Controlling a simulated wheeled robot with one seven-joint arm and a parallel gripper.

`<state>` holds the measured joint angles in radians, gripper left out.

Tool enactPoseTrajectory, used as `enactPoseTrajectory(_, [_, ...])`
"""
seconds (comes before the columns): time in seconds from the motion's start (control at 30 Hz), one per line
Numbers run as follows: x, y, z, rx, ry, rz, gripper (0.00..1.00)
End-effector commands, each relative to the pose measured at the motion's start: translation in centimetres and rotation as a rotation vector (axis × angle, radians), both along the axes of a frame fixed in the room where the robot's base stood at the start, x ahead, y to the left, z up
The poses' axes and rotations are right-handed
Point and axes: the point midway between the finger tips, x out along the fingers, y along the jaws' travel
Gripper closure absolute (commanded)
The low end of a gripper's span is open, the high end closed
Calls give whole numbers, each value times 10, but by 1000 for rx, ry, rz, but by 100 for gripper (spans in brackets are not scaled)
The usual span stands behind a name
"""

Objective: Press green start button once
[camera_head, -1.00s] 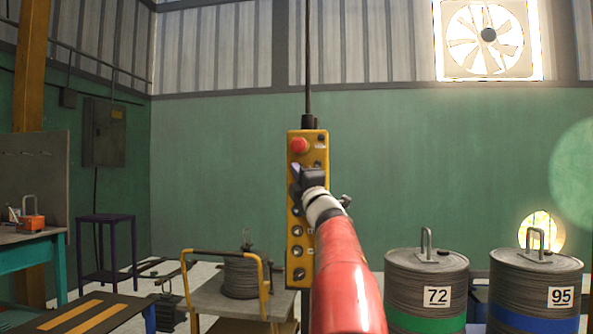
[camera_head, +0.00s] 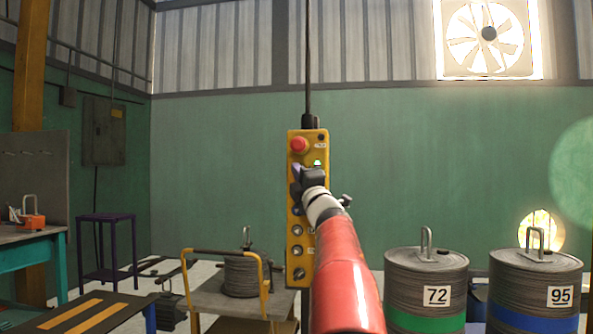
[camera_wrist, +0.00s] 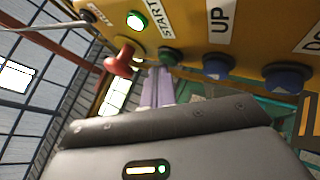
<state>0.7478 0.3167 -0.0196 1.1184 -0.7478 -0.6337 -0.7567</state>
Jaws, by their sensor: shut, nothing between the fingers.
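The yellow pendant (camera_head: 293,225) hangs upright on a cable in the head view. In the wrist view the green start button (camera_wrist: 172,56) stands beside the printed word START. My gripper (camera_wrist: 160,72) is shut and empty, its pale purple fingertips right at the start button; I cannot tell whether they touch it. In the head view my gripper (camera_head: 296,170) covers the start button. A green lamp (camera_wrist: 137,21) on the pendant is lit and also shows in the head view (camera_head: 317,163).
A red mushroom button (camera_head: 299,144) sits near the pendant's top, close to my fingers. Blue buttons, one beside UP (camera_wrist: 218,66), lie to the right in the wrist view. Cable drums (camera_head: 427,290) and a trolley (camera_head: 212,300) stand lower down.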

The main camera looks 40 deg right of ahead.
Motion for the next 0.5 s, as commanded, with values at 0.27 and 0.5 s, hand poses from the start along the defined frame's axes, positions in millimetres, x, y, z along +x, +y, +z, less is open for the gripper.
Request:
enactPoseTrajectory(0.27, [-9,10,-2,-1,0,-1,100])
enactPoseTrajectory(0.5, [-11,13,0,1,1,-1,100])
